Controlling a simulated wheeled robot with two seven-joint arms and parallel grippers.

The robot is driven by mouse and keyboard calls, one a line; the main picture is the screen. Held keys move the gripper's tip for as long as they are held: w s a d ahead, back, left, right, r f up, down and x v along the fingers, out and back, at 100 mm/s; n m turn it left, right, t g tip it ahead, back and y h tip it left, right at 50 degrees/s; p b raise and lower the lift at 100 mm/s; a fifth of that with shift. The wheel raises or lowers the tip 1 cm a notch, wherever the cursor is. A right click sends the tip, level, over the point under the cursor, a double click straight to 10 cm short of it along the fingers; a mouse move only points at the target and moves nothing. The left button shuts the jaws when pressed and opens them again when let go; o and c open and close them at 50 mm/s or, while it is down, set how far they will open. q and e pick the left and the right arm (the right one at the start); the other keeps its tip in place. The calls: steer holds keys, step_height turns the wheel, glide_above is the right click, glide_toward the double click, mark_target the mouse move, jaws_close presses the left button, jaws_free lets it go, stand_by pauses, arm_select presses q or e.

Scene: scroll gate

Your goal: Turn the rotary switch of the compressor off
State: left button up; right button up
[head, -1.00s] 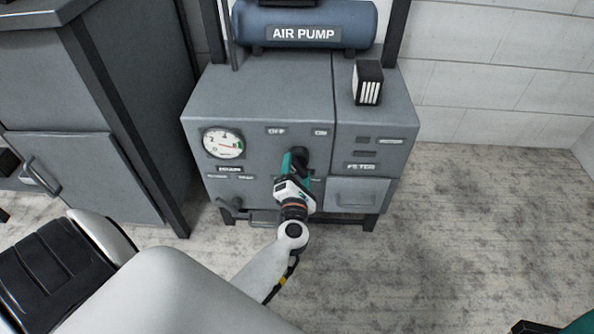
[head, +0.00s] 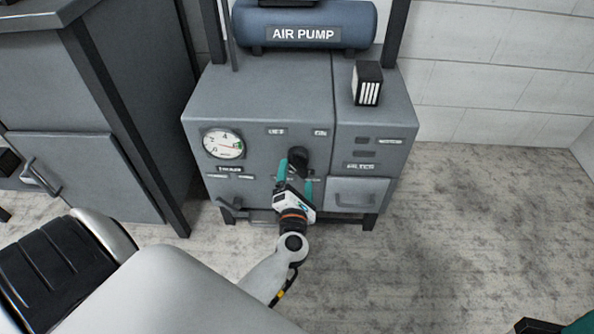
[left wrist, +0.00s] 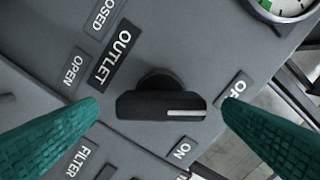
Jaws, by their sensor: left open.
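The rotary switch (head: 298,158) is a black knob on the front of the grey compressor cabinet (head: 262,88), below the OFF label (head: 275,131) and the ON label (head: 320,132). In the left wrist view the switch (left wrist: 160,104) is a black bar with a white mark at its right end. The mark points to the right, closer to the OFF label (left wrist: 236,89) than to the ON label (left wrist: 182,150). My left gripper (head: 295,182) is open in front of the switch. Its teal fingers (left wrist: 165,128) stand apart on either side, with visible gaps to the knob.
A round gauge (head: 223,144) is left of the switch, and a small lever (head: 232,204) sits low on the panel. A blue air pump tank (head: 305,18) stands on top. A grey cabinet (head: 95,100) is at the left. The floor at right is free.

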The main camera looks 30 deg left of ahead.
arm_select(q)
steer(key=p+v, duration=0.1)
steer(key=v, duration=0.8)
steer(key=shift+s, duration=0.15)
